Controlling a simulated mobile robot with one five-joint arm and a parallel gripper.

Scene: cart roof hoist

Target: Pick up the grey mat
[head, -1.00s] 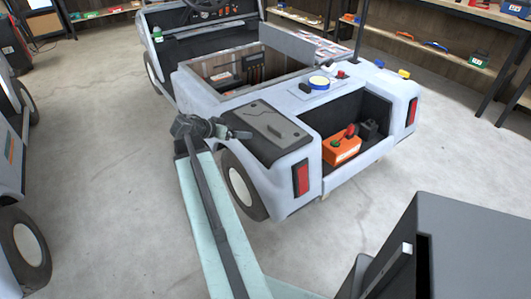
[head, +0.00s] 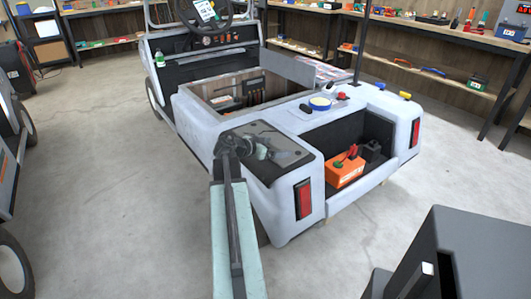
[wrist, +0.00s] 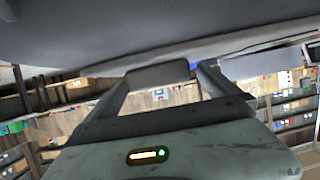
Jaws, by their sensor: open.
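A dark grey flat piece (head: 288,158) lies on top of the cart's rear left corner, with a lighter grey shape on it. It may be the grey mat, but I cannot tell for sure. My gripper (head: 262,145) is at the left part of this piece in the head view and hides some of it. Whether they touch is unclear. In the wrist view my gripper (wrist: 158,88) has its two fingers apart. A small grey rounded shape (wrist: 158,73) shows between the fingertips, and I cannot tell what it is.
The pale cart (head: 360,207) stands in front of me, with an orange box (head: 343,171) in its open rear bay. A blue-and-white round item (head: 320,104) sits on its rear deck. Another vehicle is at the left edge. Shelves line the back.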

